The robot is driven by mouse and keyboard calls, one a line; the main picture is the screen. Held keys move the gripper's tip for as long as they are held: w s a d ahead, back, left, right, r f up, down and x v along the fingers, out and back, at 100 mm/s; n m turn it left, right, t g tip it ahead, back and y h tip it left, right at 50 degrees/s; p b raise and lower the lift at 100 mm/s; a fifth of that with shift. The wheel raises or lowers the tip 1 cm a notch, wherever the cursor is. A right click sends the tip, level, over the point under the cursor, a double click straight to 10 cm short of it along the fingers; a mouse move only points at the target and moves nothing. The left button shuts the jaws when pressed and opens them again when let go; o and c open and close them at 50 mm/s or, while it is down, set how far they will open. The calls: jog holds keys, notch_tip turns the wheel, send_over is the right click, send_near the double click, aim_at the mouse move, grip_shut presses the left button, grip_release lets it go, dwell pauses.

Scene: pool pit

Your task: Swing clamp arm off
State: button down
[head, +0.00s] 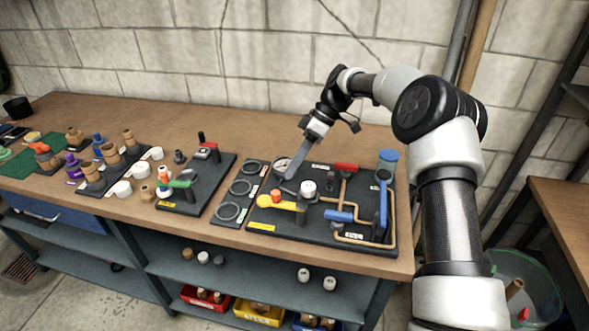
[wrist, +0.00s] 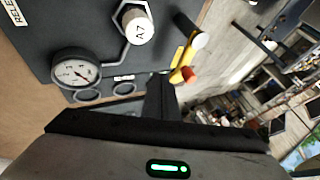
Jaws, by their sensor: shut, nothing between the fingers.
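My gripper (head: 291,176) is shut and empty, low over the back left of a dark panel (head: 325,235); its joined fingers also show in the wrist view (wrist: 160,95). A round dial gauge (head: 281,164) is right beside the fingertips. The gauge also shows in the wrist view (wrist: 76,70). A yellow lever (head: 281,205) with an orange-red knob lies on the panel's front left, apart from my gripper. The lever also shows in the wrist view (wrist: 183,60). No part is clearly marked as the clamp arm.
The panel also bears a white-capped fitting (head: 308,187), copper piping, a red handle (head: 347,167) and blue handles (head: 382,205). A board of rings (head: 240,188) and a board with red and green clamps (head: 200,175) stand to the left. A block wall rises behind the bench.

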jog(key=v, duration=0.9)
jog(key=shift+s+r+p, duration=0.25)
jog(key=shift+p, duration=0.2)
jog(key=shift+d, duration=0.1)
jog(key=s+d+r+m+t+h+p, duration=0.2)
jog(key=s+r+m+t, duration=0.15)
jog(key=s+r, duration=0.45)
jog(key=s+d+r+m+t+h+p, duration=0.2)
jog(key=s+d+r+m+h, duration=0.15)
jog(key=s+r, duration=0.55)
jog(key=s+d+m+t+p, duration=0.1)
jog(key=s+d+m, duration=0.3)
jog(key=s, duration=0.4)
jog(key=s+d+m+t+p, duration=0.1)
jog(key=s+d+m+t, duration=0.2)
jog(key=s, duration=0.6)
jog(key=shift+s+d+r+m+p, duration=0.2)
jog(key=shift+d+r+m+p, duration=0.15)
jog(key=shift+d+m, duration=0.55)
